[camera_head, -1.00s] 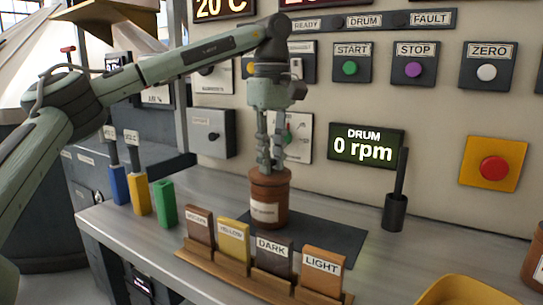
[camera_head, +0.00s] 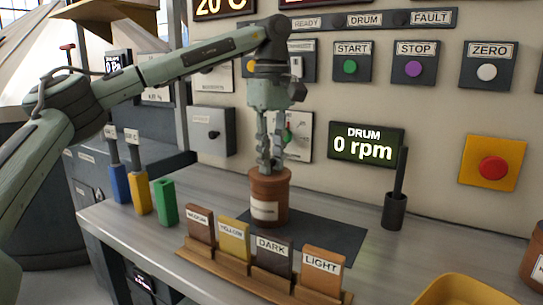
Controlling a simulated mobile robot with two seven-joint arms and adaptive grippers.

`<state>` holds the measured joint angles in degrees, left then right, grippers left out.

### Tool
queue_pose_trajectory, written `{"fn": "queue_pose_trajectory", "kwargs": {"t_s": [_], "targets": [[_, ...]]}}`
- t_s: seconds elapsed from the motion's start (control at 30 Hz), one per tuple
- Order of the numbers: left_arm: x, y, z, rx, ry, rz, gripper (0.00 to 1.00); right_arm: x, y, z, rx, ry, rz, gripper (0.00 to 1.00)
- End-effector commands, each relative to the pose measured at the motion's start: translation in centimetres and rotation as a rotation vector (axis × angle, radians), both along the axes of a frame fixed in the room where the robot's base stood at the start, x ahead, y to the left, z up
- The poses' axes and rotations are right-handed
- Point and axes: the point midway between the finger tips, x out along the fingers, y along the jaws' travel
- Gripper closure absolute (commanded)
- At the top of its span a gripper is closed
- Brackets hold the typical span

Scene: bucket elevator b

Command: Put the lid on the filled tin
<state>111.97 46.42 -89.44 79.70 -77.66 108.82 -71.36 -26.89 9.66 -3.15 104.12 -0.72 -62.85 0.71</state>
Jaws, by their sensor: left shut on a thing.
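A brown tin (camera_head: 268,208) with a pale label stands upright on the dark mat (camera_head: 335,238) on the metal bench. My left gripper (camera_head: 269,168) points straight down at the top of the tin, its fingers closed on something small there. This looks like the lid (camera_head: 270,177), which sits at the tin's top; I cannot tell whether it is fully seated. The inside of the tin is hidden. My right gripper is not in view.
A wooden rack (camera_head: 262,278) with several labelled cards stands in front of the tin. Blue, yellow and green holders (camera_head: 166,203) stand at left. A dark cup (camera_head: 394,210) with a tool stands at right, and a yellow tray (camera_head: 468,290) is at lower right. The control panel rises behind.

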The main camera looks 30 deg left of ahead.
Motion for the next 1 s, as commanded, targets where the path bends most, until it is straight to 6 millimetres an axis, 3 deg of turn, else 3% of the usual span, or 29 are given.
{"fn": "queue_pose_trajectory", "kwargs": {"t_s": [0.9,0.93,1.0], "targets": [[-0.01,-0.02,-0.07,0.000,0.000,0.000,1.00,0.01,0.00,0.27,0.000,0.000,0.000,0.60],[-0.01,-0.02,-0.06,0.000,0.000,0.000,0.79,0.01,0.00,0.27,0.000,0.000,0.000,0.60],[-0.01,-0.03,-0.06,0.000,0.000,0.000,0.70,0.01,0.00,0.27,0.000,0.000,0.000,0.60]]}}
